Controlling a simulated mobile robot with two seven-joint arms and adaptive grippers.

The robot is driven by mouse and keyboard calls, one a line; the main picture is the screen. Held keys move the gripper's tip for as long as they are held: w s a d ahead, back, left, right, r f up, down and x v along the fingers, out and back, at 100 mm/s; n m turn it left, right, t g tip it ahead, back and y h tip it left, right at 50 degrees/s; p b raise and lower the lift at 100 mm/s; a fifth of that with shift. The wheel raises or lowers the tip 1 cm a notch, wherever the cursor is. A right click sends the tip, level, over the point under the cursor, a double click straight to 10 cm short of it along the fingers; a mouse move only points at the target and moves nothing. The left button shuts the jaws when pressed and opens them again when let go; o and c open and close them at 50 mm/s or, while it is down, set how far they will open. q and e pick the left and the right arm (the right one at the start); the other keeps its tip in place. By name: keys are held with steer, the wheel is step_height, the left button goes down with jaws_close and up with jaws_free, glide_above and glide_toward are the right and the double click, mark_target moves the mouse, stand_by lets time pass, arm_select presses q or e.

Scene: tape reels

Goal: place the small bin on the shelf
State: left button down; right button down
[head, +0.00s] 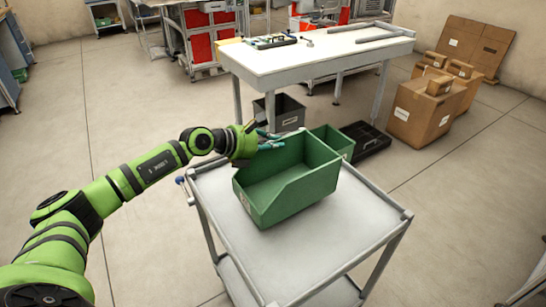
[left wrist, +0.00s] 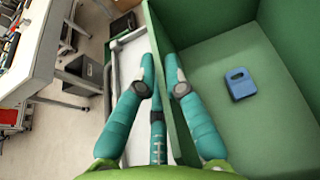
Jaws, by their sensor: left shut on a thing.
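A large open green bin (head: 285,180) stands upright on the grey cart. A smaller green bin (head: 333,140) shows just behind it at the right, partly hidden by it. My left gripper (head: 270,140) is at the back left edge of the large bin. In the left wrist view its teal fingers (left wrist: 161,75) straddle the wall of the green bin (left wrist: 245,145) and are shut on it. A blue block-like piece (left wrist: 240,84) lies inside that bin; the front wall hides it in the head view. My right gripper is out of view.
The cart top (head: 330,245) is bare in front and right of the bin. Behind stands a white table (head: 310,60) with a grey bin (head: 284,112) beneath. Cardboard boxes (head: 425,110) stand at the back right. A shelf unit (head: 205,35) is at the back.

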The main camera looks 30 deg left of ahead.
mark_target(273, 155)
arm_select(q)
steer(key=shift+a+f, duration=0.1)
steer(key=shift+f, duration=1.8)
steer(key=shift+f, duration=0.15)
steer(key=c, duration=1.3)
jaws_free()
